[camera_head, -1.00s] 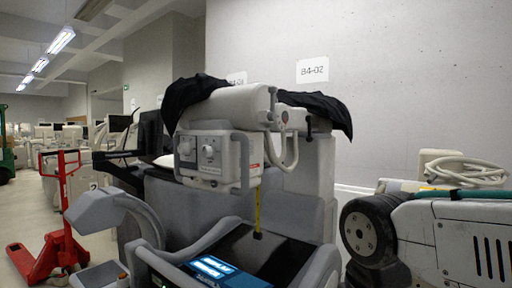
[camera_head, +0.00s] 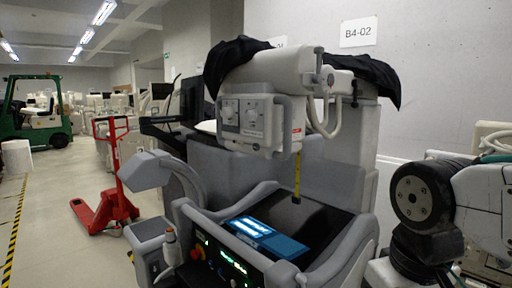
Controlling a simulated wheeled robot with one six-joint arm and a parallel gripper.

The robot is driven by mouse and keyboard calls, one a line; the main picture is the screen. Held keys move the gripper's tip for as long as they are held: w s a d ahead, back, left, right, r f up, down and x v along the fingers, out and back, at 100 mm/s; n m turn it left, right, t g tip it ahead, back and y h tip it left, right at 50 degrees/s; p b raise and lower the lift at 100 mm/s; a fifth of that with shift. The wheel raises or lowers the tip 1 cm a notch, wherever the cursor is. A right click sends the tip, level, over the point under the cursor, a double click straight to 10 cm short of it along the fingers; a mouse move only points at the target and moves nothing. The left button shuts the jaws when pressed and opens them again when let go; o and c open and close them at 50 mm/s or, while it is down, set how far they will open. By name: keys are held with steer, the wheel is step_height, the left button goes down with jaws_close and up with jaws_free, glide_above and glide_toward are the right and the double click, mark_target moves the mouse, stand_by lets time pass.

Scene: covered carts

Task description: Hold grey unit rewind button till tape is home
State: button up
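The grey unit (camera_head: 335,185) is a wheeled cart with a grey-white head (camera_head: 255,120) mounted high on it. The head's front has two round knobs and a side handle. A yellow tape (camera_head: 297,175) hangs straight down from below the head's right end, pulled out, with a dark tip near the black top surface. A rewind button cannot be made out at this size. A lit blue screen (camera_head: 262,236) and a control panel with a red button (camera_head: 195,253) are on the cart's front. My gripper is not in view.
Black cloth (camera_head: 232,65) is draped over the unit's top. A red pallet jack (camera_head: 108,190) and a green forklift (camera_head: 35,112) stand to the left on open floor. A sign B4-02 (camera_head: 358,32) is on the wall.

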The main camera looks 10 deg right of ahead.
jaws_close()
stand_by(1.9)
